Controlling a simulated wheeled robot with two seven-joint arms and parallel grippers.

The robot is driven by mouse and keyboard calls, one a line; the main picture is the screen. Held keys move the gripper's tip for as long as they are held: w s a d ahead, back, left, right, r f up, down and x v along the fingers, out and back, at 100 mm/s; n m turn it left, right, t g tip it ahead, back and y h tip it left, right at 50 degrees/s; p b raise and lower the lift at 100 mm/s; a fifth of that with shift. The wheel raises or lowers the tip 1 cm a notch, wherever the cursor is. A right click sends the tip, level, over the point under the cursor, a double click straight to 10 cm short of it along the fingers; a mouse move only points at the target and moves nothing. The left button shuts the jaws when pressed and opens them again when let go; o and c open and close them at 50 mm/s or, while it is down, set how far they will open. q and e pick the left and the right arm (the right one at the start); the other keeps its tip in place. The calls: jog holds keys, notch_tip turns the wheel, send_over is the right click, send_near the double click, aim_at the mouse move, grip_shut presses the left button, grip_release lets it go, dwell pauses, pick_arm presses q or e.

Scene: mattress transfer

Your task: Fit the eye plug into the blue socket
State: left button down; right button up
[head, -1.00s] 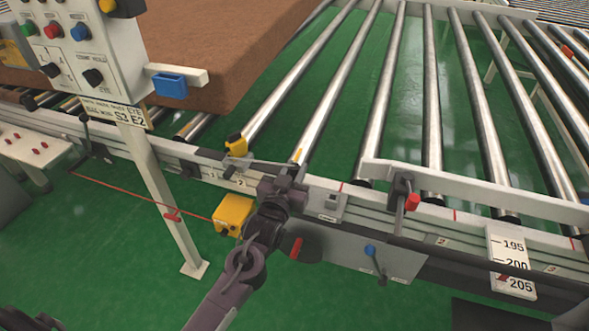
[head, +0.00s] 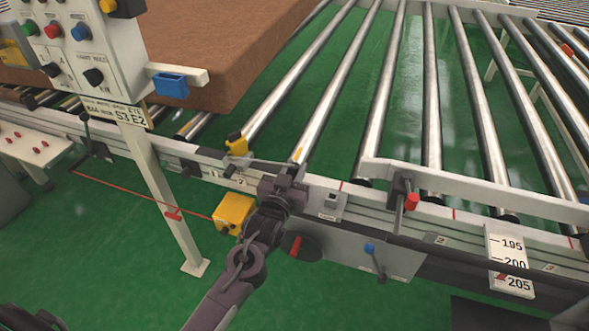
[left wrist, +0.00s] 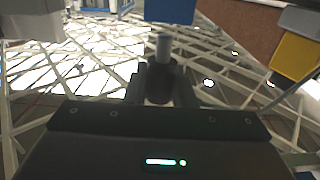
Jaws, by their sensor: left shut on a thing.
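The blue socket (head: 171,86) is a small open block on a white bracket at the right of the control panel. A blue block at the top of the left wrist view (left wrist: 168,10) looks like the same socket, beyond my fingers. My left gripper (head: 284,180) is over the conveyor's near rail, below and to the right of the socket and well apart from it. It is shut on a small grey cylinder, the eye plug (left wrist: 164,48), which stands up between the fingers. In the head view the gripper mostly hides the plug. My right gripper is not in view.
A yellow-and-black sensor (head: 237,144) and a yellow box (head: 234,213) are close left of my gripper. The panel post (head: 165,190) stands farther left. A brown mattress (head: 225,55) lies behind the socket. Steel rollers (head: 380,95) fill the back. A red lever (head: 295,246) is below.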

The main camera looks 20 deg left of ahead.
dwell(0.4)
pick_arm(q)
jog(key=shift+p, duration=0.5)
jog(key=shift+f+b, duration=0.9)
jog(key=shift+f, duration=0.8)
jog(key=c, duration=1.1)
grip_release()
jog(key=shift+r, duration=0.1)
jog(key=shift+c, duration=0.2)
jog(key=shift+s, duration=0.1)
jog(key=s, duration=0.7)
jog(key=shift+s+a, duration=0.15)
jog(key=shift+s, duration=0.2)
